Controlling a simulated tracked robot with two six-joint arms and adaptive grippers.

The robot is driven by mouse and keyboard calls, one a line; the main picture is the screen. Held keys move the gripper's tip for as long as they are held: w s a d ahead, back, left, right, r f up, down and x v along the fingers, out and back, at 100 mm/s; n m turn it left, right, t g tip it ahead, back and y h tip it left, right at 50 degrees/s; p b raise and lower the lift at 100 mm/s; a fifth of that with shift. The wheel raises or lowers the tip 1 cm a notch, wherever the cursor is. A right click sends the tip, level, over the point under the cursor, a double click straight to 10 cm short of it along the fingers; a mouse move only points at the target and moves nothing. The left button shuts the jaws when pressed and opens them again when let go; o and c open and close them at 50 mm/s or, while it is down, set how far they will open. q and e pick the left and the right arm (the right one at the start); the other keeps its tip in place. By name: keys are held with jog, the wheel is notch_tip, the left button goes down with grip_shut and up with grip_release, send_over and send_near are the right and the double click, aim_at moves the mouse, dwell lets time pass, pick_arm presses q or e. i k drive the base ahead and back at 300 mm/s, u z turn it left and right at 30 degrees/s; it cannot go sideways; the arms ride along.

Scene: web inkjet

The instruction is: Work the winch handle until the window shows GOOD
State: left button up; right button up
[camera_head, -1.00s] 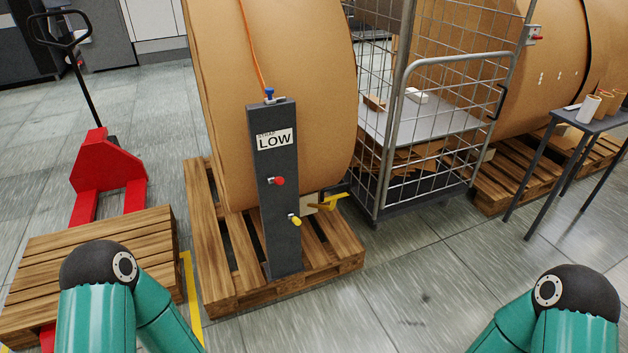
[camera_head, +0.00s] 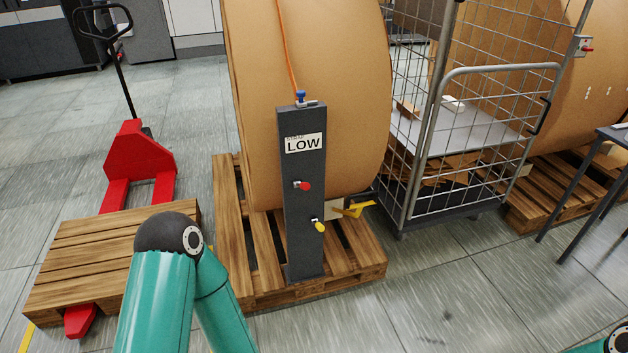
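A dark grey post (camera_head: 303,240) stands at the front of a wooden pallet, before a large brown paper roll (camera_head: 310,100). Its window (camera_head: 304,143) reads LOW. A red knob (camera_head: 303,186) sits on the post's face below the window. A yellow-tipped handle (camera_head: 319,225) sticks out lower down. An orange strap (camera_head: 283,45) runs from the roll's top to a blue-topped fitting (camera_head: 300,97) on the post. Only teal arm links of mine show, at the bottom left of centre and the bottom right corner. Neither gripper is in view.
A red pallet jack (camera_head: 138,160) with a wooden pallet (camera_head: 100,255) stands at left. A wire cage trolley (camera_head: 460,130) stands right of the roll. A dark table (camera_head: 615,135) is at the right edge. Floor in front right is clear.

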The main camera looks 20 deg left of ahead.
aim_at(305, 186)
jog(key=i, duration=0.9)
